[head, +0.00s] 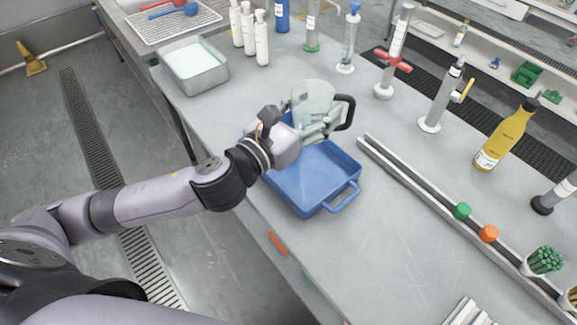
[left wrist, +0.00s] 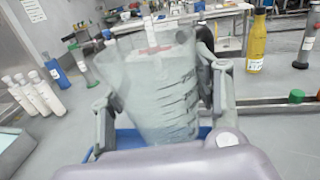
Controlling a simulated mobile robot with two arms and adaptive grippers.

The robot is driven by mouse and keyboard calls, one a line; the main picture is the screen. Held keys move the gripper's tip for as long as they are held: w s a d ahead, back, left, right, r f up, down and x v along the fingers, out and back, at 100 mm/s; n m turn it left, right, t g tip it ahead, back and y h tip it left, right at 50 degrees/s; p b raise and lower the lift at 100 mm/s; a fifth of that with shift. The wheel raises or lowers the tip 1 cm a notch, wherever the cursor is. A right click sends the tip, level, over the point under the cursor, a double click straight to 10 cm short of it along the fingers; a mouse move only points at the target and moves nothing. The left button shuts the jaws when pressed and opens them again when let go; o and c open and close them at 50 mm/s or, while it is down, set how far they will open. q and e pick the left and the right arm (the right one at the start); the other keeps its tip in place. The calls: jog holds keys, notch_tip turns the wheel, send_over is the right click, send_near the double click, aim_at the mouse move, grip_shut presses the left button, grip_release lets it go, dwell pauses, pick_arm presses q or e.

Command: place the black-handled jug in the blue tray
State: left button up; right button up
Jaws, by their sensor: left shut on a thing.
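The black-handled jug (head: 311,97) is a clear, pale glass vessel with a black handle (head: 346,111) on its right side. My left gripper (head: 318,130) is shut on the jug, over the far part of the blue tray (head: 319,175). In the left wrist view the jug (left wrist: 158,85) stands between the two fingers (left wrist: 160,103), slightly tilted in the picture, with dark marks on its side. A strip of the blue tray (left wrist: 128,141) shows behind it. The jug's base is hidden by the gripper in the head view, so I cannot tell whether it touches the tray. My right gripper is out of view.
A metal pan (head: 193,66) and white bottles (head: 249,32) stand at the back left. A metal rail (head: 440,215) with green and orange caps runs right of the tray. A yellow bottle (head: 505,138) stands farther right. The tabletop (head: 375,255) in front is mostly clear.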

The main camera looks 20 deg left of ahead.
pick_arm(q)
jog(key=shift+f+b, duration=2.9)
jog(key=shift+f, duration=6.5)
jog(key=shift+f, duration=0.25)
jog(key=o, duration=1.2)
jog(key=shift+r, duration=0.1)
